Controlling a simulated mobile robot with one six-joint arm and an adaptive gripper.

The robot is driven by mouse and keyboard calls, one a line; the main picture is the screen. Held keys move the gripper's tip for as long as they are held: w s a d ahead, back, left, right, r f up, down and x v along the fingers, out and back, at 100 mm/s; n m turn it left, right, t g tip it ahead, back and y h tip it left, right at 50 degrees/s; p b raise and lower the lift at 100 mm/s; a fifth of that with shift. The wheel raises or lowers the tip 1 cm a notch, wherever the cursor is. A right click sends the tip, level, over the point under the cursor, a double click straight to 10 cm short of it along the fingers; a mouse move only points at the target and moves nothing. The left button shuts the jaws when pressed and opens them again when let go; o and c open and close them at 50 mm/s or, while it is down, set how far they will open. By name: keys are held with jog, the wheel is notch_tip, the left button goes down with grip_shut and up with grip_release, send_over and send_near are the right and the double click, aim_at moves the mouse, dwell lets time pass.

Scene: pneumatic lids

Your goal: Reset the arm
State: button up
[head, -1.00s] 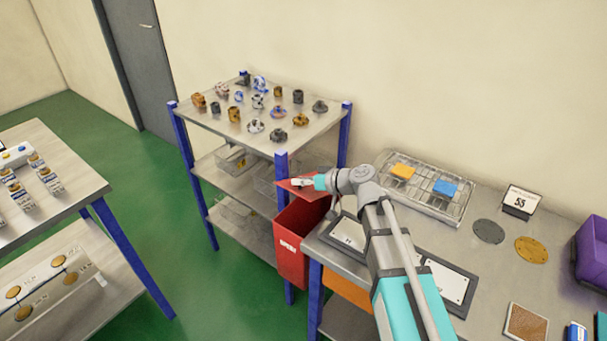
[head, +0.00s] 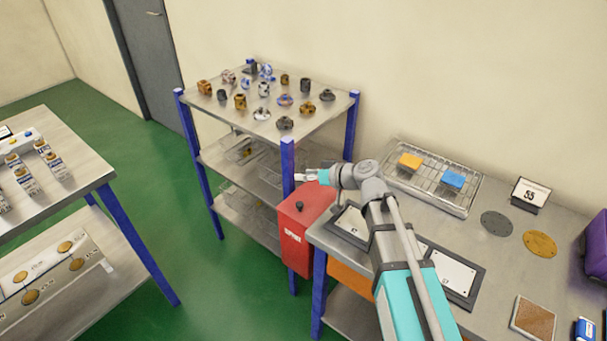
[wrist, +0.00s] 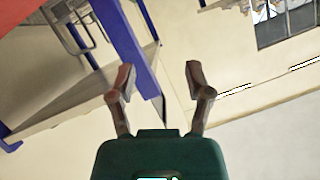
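My arm reaches from the lower right over the workbench (head: 478,195), its turquoise link and grey joints in plain view. My gripper (head: 303,177) is at the arm's far end, small in the head view, above and near the back of the red bin. In the wrist view my gripper (wrist: 158,78) has its two brown fingers spread apart with nothing between them. The red bin (head: 296,245) stands left of the workbench. Its lid (head: 310,203) is down and has a dark knob.
A blue-posted shelf (head: 228,119) with several metal parts stands behind the bin. Another table (head: 90,165) stands left. Green floor lies between.

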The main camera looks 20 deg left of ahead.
dwell(0.3)
jog(key=d+m+h+p, duration=0.1)
jog(key=d+h+p, duration=0.1)
jog(key=d, duration=0.5)
jog(key=d+m+h+p, duration=0.2)
jog(key=d+p, duration=0.1)
jog(key=d, duration=0.5)
jog(key=d+m+h+p, duration=0.2)
jog(key=d+h+p, duration=0.1)
jog(key=d, duration=0.4)
jog(key=shift+d, duration=0.3)
jog(key=d+m+h+p, duration=0.1)
jog(key=d, duration=0.3)
jog(key=s+d+m+h+p, duration=0.1)
jog(key=d, duration=0.3)
jog(key=s+d+r+m+h+p, duration=0.1)
jog(key=d+p, duration=0.1)
jog(key=d, duration=0.2)
jog(key=shift+s+m+h, duration=0.1)
jog(key=shift+m+h, duration=0.2)
jog(key=shift+m, duration=0.1)
jog(key=s+d+r+m+h+p, duration=0.1)
jog(key=s+d, duration=0.1)
jog(key=d, duration=0.3)
jog(key=s+d+m+g+h+p, duration=0.1)
jog(key=d+m+h, duration=0.1)
jog(key=d, duration=0.3)
jog(key=shift+s+d+r+m+p, duration=0.3)
jog(key=shift+s+d+r+p, duration=0.05)
jog(key=shift+s+d+r, duration=0.05)
